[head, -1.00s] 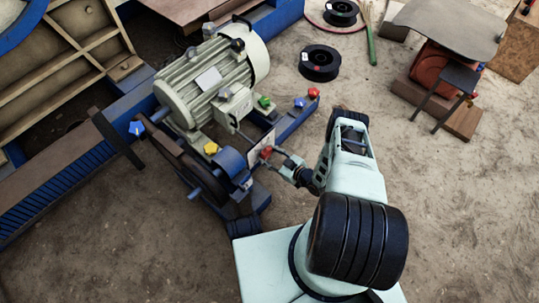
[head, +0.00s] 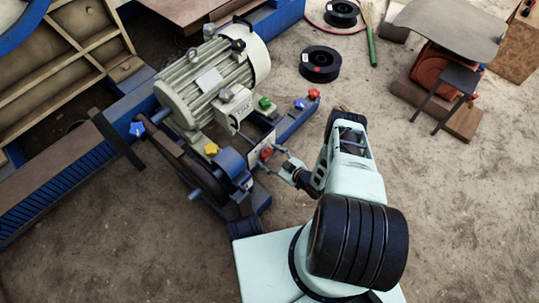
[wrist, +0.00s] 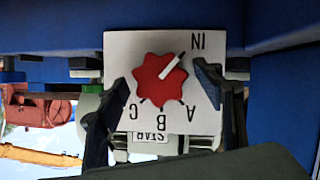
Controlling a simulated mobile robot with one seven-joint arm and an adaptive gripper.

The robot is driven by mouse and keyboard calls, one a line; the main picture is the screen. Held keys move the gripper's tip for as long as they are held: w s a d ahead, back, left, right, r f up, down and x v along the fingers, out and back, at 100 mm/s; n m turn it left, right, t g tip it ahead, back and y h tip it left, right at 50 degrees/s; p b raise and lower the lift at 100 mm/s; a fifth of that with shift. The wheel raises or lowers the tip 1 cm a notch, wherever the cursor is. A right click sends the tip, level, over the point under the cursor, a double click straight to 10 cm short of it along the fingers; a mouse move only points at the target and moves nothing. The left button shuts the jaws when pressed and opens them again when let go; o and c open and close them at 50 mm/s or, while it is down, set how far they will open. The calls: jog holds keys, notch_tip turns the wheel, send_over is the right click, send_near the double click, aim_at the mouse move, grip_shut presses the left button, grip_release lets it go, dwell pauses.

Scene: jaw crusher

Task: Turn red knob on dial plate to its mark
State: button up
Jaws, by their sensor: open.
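The red knob (wrist: 160,79) is a lobed star shape on the white dial plate (wrist: 121,46). Its white pointer line runs to the upper right, towards the letters "IN". Letters A, B and C, upside down in the wrist view, curve below the knob, with short tick lines. My gripper (wrist: 163,89) is open, one dark finger on each side of the knob. Gaps show between fingers and knob. In the head view the red knob (head: 266,153) faces my gripper (head: 281,160) on the plate beside the motor.
A grey motor (head: 212,82) stands behind the plate. A yellow knob (head: 211,149), green knob (head: 265,102), blue knob (head: 300,103) and another red knob (head: 314,94) are nearby. A blue beam (wrist: 280,75) borders the plate closely in the wrist view.

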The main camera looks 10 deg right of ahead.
notch_tip(320, 180, up, 10)
dwell(0.6)
dwell(0.4)
